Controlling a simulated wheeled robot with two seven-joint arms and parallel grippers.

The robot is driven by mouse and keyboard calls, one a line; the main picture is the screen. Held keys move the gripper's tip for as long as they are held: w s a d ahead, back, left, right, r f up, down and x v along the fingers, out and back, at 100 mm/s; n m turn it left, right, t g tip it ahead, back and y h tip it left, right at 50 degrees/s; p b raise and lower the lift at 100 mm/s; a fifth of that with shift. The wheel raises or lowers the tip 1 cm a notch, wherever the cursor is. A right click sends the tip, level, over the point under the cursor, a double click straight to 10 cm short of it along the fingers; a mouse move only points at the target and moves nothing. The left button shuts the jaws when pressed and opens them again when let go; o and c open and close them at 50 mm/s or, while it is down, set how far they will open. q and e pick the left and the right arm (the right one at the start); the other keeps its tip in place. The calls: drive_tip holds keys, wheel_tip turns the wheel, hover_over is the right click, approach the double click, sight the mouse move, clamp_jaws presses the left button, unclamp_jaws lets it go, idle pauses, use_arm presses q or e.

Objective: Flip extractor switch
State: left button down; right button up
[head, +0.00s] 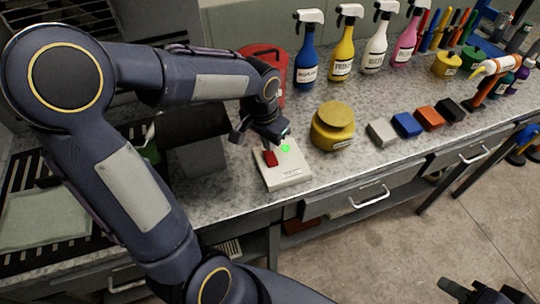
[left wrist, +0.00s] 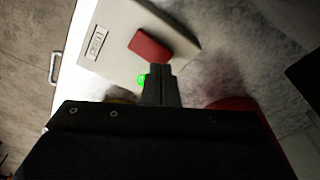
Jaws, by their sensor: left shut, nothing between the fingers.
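The extractor switch box (head: 291,176) is a cream box on the front part of the counter, with a red rocker (head: 270,158) and a lit green lamp (head: 285,148). My left gripper (head: 273,141) is right above the back end of the box, fingers shut and empty. In the left wrist view, the shut fingertips (left wrist: 159,72) are beside the green lamp (left wrist: 143,80) and close to the edge of the red rocker (left wrist: 164,44). I cannot tell whether they touch it. My right gripper (head: 485,292) is at the bottom right, over the floor, only partly in view.
A yellow tin (head: 333,126) stands right of the box, and a red canister (head: 266,66) is behind my left wrist. Several coloured blocks (head: 407,124) line the counter's front. Spray bottles (head: 307,52) stand at the back. A slatted vent (head: 40,240) is at left.

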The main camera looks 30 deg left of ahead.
sight(268, 153)
use_arm(q)
drive_tip(key=shift+f+b, duration=0.75)
drive_tip(key=shift+f, duration=0.15)
idle(0.3)
drive_tip(key=shift+r, duration=0.1)
drive_tip(key=shift+r+p, duration=2.9)
drive_tip(key=shift+r, duration=0.6)
drive_tip(key=shift+s, duration=0.1)
drive_tip(key=s+d+r+n+t+h, duration=0.1)
drive_tip(key=s+d+r+t, duration=0.1)
drive_tip(key=s, duration=0.6)
drive_tip(key=s+d+r+n+t+h, duration=0.1)
drive_tip(key=s+d+r+n+h, duration=0.1)
drive_tip(key=s, duration=0.6)
drive_tip(key=shift+s+n+t, duration=0.3)
drive_tip(key=shift+t, duration=0.1)
drive_tip(key=shift+d, duration=0.1)
